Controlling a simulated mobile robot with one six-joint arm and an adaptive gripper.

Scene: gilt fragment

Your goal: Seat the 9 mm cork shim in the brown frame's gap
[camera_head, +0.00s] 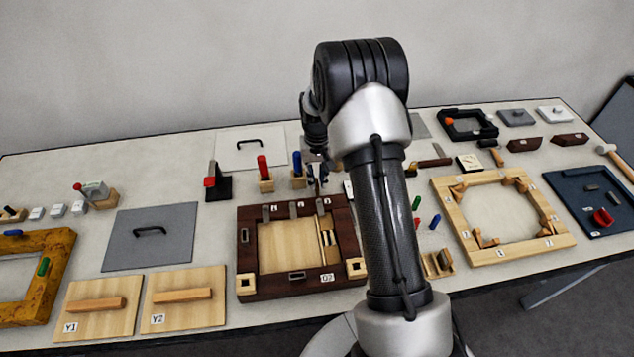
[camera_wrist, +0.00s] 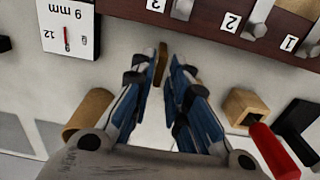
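My gripper (camera_head: 316,188) is just behind the frame's back right part. In the wrist view its blue-padded fingers (camera_wrist: 165,68) close on the small brown cork shim (camera_wrist: 160,64), near label 3 and apart from the rail. The shim is not distinct in the head view. I cannot make out the gap.
A wooden holder (camera_wrist: 243,107) and a red handle (camera_wrist: 272,152) are at right.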

